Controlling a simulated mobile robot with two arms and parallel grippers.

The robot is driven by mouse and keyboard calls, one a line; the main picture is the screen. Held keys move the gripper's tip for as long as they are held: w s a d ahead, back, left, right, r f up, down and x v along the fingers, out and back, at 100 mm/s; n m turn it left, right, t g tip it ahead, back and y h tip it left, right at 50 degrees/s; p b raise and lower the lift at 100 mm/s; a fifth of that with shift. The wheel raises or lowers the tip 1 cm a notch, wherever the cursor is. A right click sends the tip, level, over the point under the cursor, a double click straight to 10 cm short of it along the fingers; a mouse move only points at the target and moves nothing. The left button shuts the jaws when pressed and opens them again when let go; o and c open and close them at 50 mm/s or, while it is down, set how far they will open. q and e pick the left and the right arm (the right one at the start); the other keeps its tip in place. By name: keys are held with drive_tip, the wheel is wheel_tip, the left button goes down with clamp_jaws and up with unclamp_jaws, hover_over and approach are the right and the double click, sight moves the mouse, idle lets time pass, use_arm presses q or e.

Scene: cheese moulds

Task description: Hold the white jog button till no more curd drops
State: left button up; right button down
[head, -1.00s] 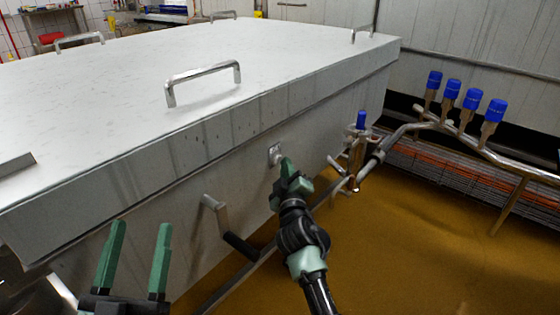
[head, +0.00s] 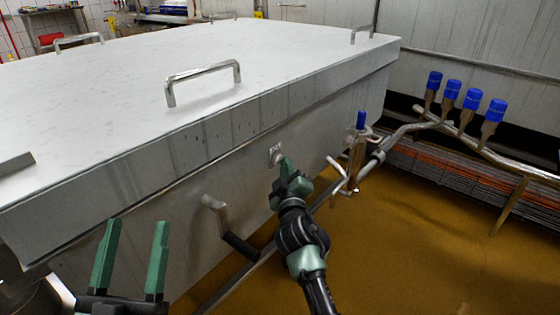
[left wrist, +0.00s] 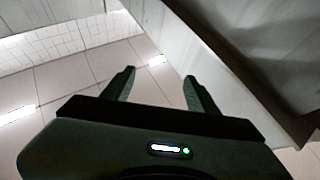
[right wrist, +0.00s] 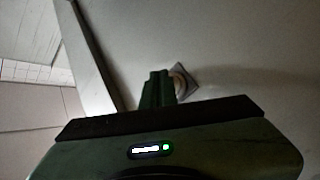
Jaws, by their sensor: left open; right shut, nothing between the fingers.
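The jog button sits on a small square plate (head: 275,154) on the side wall of the big steel vat (head: 225,165). In the right wrist view the plate (right wrist: 184,80) shows with a round pale button (right wrist: 178,82), partly covered by my fingers. My right gripper (head: 285,162) is shut and empty, its tips at the plate's right edge in the head view. I cannot tell whether they touch the button. My left gripper (head: 133,230) is open and empty, in front of the vat's side at the lower left; it also shows in the left wrist view (left wrist: 158,85). No curd is in view.
A crank handle (head: 232,232) sticks out of the vat's side between my grippers. A pipe with a blue-handled valve (head: 361,120) stands at the vat's right corner. Several blue-capped valves (head: 452,90) stand further right. The brown floor (head: 430,250) is open at the lower right.

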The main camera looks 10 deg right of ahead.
use_arm(q)
drive_tip(key=shift+s+r+t, duration=0.45)
drive_tip(key=shift+r+t, duration=0.05)
drive_tip(key=shift+r, duration=0.2)
use_arm(e)
drive_tip(key=shift+w+a+r, duration=0.25)
drive_tip(key=shift+a+r, duration=0.05)
drive_tip(key=shift+a, duration=0.1)
idle(0.4)
idle(1.7)
drive_tip(key=shift+a+f, duration=0.15)
idle(2.1)
use_arm(q)
drive_tip(key=shift+w, duration=0.1)
use_arm(e)
drive_tip(key=shift+s, duration=0.15)
use_arm(q)
drive_tip(key=w+f+g, duration=0.1)
drive_tip(key=f+g, duration=0.1)
drive_tip(key=f, duration=0.1)
drive_tip(key=w+f+g+y+p, duration=0.1)
drive_tip(key=f, duration=0.1)
drive_tip(key=shift+w, duration=0.3)
use_arm(e)
drive_tip(key=shift+s+d+f, duration=0.1)
drive_tip(key=shift+s+d, duration=0.1)
drive_tip(key=shift+s, duration=0.25)
drive_tip(key=shift+s+d+f, duration=0.1)
drive_tip(key=shift+s+d, duration=0.05)
drive_tip(key=shift+s, duration=0.3)
